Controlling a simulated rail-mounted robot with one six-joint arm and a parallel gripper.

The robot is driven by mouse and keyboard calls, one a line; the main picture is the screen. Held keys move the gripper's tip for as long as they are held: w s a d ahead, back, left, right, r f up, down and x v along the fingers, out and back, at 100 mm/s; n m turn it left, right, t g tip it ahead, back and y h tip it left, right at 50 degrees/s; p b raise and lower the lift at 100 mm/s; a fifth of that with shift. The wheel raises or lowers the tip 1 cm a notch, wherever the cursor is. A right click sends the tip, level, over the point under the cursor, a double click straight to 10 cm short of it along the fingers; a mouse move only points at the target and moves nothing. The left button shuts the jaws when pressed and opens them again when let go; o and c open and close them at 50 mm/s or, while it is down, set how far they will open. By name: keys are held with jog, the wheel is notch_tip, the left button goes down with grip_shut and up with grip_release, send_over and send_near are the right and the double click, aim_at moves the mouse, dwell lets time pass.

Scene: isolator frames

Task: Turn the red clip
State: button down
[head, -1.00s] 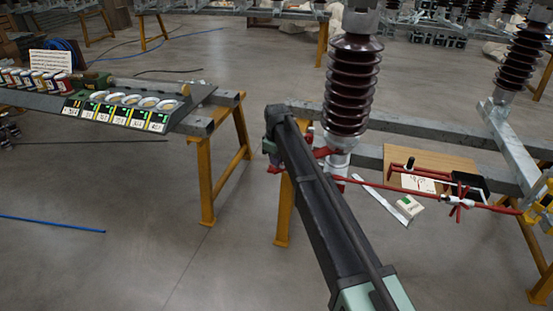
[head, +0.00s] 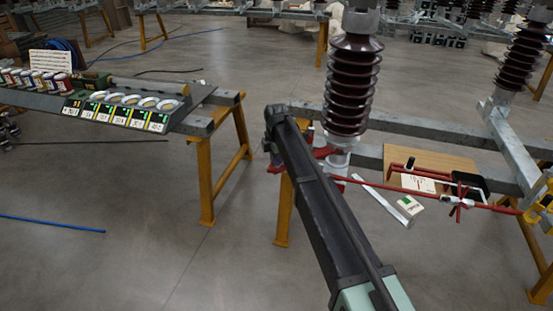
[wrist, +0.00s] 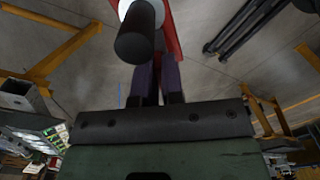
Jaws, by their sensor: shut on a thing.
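Red metal parts show at the foot of the brown ribbed insulator (head: 351,85) in the head view, on both sides of my dark arm. In the wrist view a red strip, which I take as the red clip (wrist: 172,38), runs up from my fingertips. My gripper (wrist: 157,68) has its two dark purple fingers close together, shut on the strip's lower end. A black cylinder (wrist: 134,42) with a pale ring hangs just left of it, in front of part of the red. In the head view my arm hides the gripper.
A long red rod (head: 400,190) runs right from the insulator's foot to a red cross-shaped fitting (head: 459,204). A grey steel beam (head: 410,128) passes behind. A bench (head: 205,122) with gauges stands left on yellow legs. Open floor (head: 130,250) lies between.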

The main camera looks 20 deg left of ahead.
jog(key=shift+n, duration=0.8)
jog(key=c, duration=1.2)
grip_release()
jog(key=shift+c, duration=0.2)
notch_tip(320, 180, up, 11)
jog(key=p, duration=1)
jog(key=shift+p, duration=0.4)
jog(key=shift+f, duration=0.1)
